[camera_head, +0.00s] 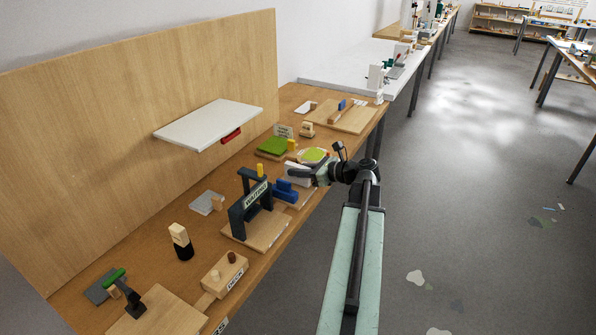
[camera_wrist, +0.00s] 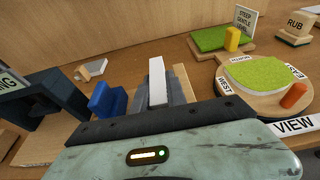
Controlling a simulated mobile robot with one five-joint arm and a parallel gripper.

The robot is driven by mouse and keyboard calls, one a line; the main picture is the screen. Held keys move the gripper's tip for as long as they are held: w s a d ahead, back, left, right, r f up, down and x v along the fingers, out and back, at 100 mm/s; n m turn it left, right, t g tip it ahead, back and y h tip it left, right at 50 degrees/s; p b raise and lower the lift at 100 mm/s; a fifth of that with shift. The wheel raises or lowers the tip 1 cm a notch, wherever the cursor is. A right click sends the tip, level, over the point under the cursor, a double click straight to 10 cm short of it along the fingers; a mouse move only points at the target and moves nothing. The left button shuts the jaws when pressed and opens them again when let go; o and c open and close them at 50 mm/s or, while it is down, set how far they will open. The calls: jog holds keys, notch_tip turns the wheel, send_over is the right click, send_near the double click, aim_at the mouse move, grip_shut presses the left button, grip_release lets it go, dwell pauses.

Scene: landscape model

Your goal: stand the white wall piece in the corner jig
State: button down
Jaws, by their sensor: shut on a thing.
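The white wall piece (camera_wrist: 157,82) is held upright between the dark fingers of my gripper (camera_wrist: 168,88) in the wrist view. In the head view the white piece (camera_head: 296,170) shows just left of my gripper (camera_head: 304,175), above the bench. The blue block (camera_wrist: 108,100), which looks like the corner jig, is left of the piece in the wrist view, and shows in the head view (camera_head: 284,191) just below it. The piece looks apart from the blue block. Its lower end is hidden by my fingers.
A dark frame (camera_head: 250,205) on a wooden base stands left of the blue block. A round green-topped board (camera_wrist: 256,75) with direction labels lies to the right, with a green block (camera_wrist: 215,40) behind. A white shelf (camera_head: 208,124) juts from the back panel.

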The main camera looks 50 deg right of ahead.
jog(key=shift+f, duration=0.1)
dwell(0.3)
jog(key=c, duration=1.3)
grip_release()
jog(key=shift+o, duration=0.2)
jog(key=shift+d, duration=0.1)
jog(key=shift+p+v, duration=0.3)
jog(key=shift+v, duration=1)
jog(key=shift+p+v, duration=0.65)
jog(key=shift+v, duration=1.55)
